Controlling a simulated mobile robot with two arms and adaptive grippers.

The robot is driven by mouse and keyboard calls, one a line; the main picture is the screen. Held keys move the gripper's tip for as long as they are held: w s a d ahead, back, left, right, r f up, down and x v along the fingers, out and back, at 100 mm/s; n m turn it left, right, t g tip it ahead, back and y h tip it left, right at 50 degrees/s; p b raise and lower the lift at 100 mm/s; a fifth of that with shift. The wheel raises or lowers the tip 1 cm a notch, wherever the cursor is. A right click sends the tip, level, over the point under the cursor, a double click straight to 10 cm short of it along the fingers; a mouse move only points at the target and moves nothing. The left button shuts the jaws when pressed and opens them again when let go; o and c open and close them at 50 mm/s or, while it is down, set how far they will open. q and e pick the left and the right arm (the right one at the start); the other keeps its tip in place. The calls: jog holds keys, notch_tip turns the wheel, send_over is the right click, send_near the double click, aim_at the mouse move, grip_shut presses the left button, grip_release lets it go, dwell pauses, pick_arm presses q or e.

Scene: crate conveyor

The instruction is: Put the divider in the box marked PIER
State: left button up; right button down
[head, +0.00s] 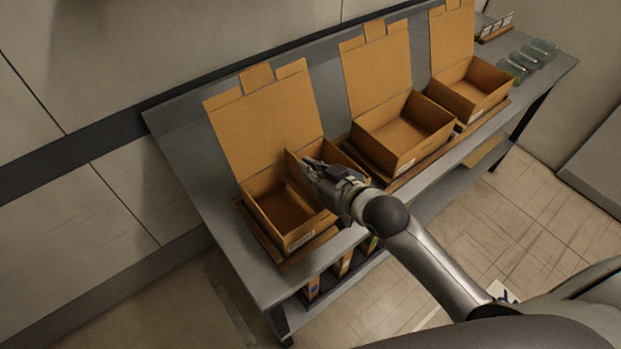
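Three open cardboard boxes stand in a row on the grey table, lids raised: a left box (267,239), a middle box (379,158) and a right box (465,114). The left box has a small white label (301,242) on its front; its lettering is too small to read. A brown cardboard divider (295,170) stands upright across the left box, its back end seeming a little above the rim. My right gripper (309,167) is at its top edge and appears shut on it; the wrist hides part of the divider and box. My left gripper is out of view.
Several clear glass-like items (524,62) and a small rack with white cards (495,29) stand at the table's right end. Items in a dark holder (342,264) sit below the table's front edge. The grey table (185,160) is bare at its left end.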

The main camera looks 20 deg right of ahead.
aim_at(310, 195)
notch_tip(310, 195, down, 3)
jog(key=shift+r, duration=0.15)
jog(key=shift+f, duration=0.2)
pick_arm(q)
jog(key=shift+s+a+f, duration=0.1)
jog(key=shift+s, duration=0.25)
pick_arm(e)
jog(key=shift+f, duration=0.6)
jog(key=c, duration=1.6)
grip_release()
jog(key=shift+c, duration=0.2)
jog(key=shift+r, duration=0.1)
